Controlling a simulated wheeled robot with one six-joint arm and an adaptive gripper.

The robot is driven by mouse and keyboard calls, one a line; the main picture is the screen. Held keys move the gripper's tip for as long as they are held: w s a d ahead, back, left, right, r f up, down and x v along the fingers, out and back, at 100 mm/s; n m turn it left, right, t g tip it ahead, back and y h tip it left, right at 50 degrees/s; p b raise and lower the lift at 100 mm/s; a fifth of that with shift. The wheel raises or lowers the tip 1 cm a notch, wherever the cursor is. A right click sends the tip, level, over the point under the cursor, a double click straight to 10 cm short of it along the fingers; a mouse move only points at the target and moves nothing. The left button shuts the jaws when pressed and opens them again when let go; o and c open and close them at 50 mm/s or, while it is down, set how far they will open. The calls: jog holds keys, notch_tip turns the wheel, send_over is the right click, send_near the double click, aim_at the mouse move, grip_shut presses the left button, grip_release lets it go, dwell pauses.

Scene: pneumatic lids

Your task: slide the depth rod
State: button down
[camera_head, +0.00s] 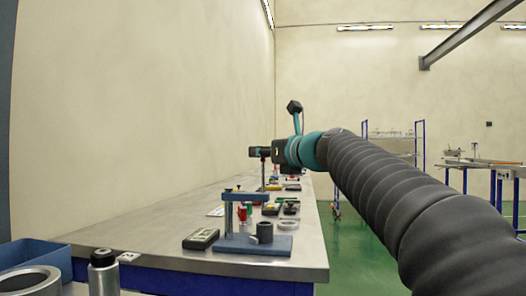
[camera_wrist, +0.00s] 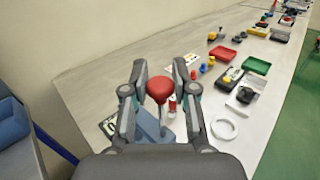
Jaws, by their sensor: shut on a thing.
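The depth rod stands upright through the blue bridge (camera_head: 246,196) of a small fixture, whose blue base plate (camera_head: 225,244) rests on the bench. Its red knob (camera_wrist: 160,89) sits between my fingers in the wrist view. My gripper (camera_head: 257,153) reaches over the fixture from the right and is shut on this knob. It also shows in the wrist view (camera_wrist: 160,75), one finger on each side of the knob. The rod's shaft (camera_head: 262,178) shows below the gripper in the head view. A grey hollow cylinder (camera_head: 265,234) stands on the base plate.
A digital gauge (camera_head: 201,239) lies left of the fixture. A white ring (camera_wrist: 225,129) lies to its right in the wrist view. Red (camera_wrist: 222,54) and green (camera_wrist: 256,65) trays and several small parts lie farther along the bench. A blue bin (camera_head: 35,254) is at the near left.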

jog(key=shift+s+r, duration=0.1)
jog(key=shift+r, duration=0.25)
jog(key=c, duration=1.1)
grip_release()
jog(key=shift+o, duration=0.7)
jog(key=shift+f, duration=0.1)
jog(key=v, duration=1.2)
jog(key=shift+f, duration=0.1)
